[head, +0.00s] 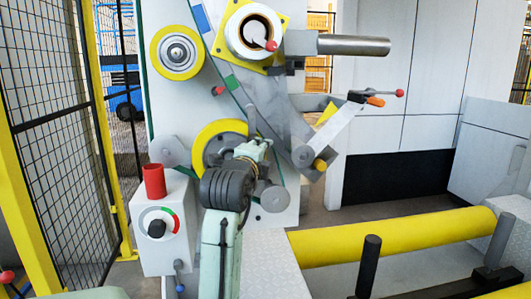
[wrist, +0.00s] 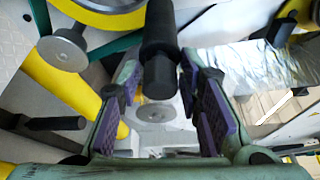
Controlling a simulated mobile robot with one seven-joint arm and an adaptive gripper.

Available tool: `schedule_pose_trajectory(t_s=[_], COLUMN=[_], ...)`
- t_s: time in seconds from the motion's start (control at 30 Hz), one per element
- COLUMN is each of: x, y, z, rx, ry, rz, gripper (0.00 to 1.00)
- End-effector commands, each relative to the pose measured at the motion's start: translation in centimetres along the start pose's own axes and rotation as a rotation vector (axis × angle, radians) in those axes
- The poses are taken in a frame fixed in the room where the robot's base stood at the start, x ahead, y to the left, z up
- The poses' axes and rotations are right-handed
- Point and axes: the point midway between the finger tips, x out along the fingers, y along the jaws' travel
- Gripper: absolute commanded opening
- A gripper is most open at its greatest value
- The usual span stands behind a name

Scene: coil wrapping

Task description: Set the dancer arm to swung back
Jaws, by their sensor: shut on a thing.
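A slim grey arm (head: 251,119), seemingly the dancer arm, stands in front of the yellow-rimmed wheel (head: 209,142) on the machine's face. Its lower part is hidden behind my gripper. My gripper (head: 262,150) is at this spot, mostly hidden by its own wrist in the head view. In the wrist view, a black cylindrical grip (wrist: 158,62) lies between the purple finger pads of my gripper (wrist: 160,98). The fingers are closed on this grip. I cannot tell the arm's exact angle or where its stops are.
A control box with a red cylinder (head: 154,181) stands left of my arm. A lever with an orange grip (head: 375,101) sticks out at right. A yellow roller (head: 395,237) lies low at right. A mesh fence (head: 48,140) bounds the left.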

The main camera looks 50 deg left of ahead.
Motion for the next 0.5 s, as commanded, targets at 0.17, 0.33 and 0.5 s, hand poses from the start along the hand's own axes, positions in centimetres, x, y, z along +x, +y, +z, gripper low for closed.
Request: schedule_pose_trajectory(t_s=[0.17, 0.33, 0.5], x=[-0.14, -0.19, -0.20], y=[0.26, 0.30, 0.31], z=[0.43, 0.55, 0.59], rx=[0.036, 0.049, 0.049], ry=[-0.002, -0.002, -0.002], rz=[0.021, 0.026, 0.026], gripper=[0.00, 0.00, 0.00])
